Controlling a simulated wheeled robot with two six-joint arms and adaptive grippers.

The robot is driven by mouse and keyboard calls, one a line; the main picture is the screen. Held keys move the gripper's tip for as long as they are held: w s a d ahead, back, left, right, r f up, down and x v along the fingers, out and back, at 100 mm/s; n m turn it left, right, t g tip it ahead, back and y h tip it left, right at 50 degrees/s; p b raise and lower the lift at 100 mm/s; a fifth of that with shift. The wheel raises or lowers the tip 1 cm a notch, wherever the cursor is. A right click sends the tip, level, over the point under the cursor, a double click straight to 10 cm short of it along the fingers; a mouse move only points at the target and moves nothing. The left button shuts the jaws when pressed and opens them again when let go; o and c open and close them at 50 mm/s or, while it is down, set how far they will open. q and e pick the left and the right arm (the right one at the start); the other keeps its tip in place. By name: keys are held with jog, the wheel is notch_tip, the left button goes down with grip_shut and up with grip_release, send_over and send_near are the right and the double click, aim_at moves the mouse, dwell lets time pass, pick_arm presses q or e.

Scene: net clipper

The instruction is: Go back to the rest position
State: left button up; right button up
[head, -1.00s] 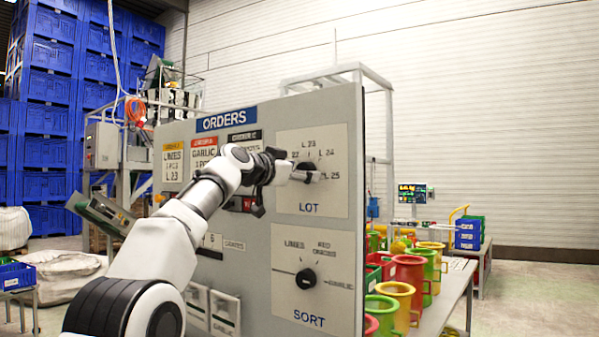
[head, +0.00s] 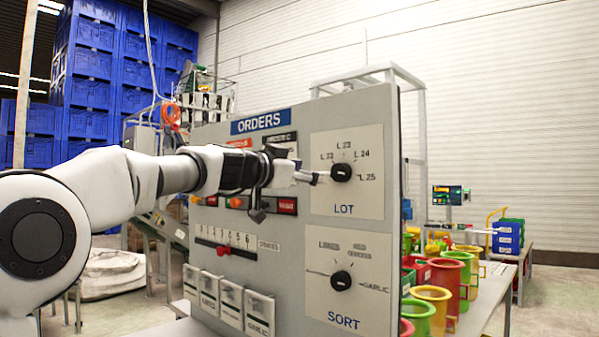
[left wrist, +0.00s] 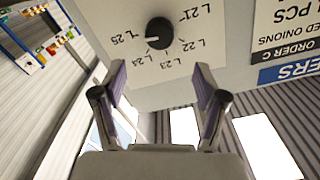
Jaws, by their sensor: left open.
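My left gripper (head: 308,178) reaches in from the left in the head view, in front of the ORDERS panel (head: 300,235). Its fingers are apart and empty in the left wrist view (left wrist: 158,92). The black LOT knob (head: 341,172) shows just right of the fingertips in the head view. In the left wrist view the LOT knob (left wrist: 159,32) stands beyond the fingers, with clear space between them and it. Its white mark points toward L.25. My right gripper is not in view.
The panel also carries a SORT knob (head: 341,281), a crates slider (head: 223,250) and several card plates (head: 230,302). Colored mugs (head: 455,275) stand on a table at the right. Blue crates (head: 95,75) are stacked at the back left. Floor shows free at the far right.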

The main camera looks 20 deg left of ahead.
pick_arm(q)
jog(key=shift+v, duration=1.1)
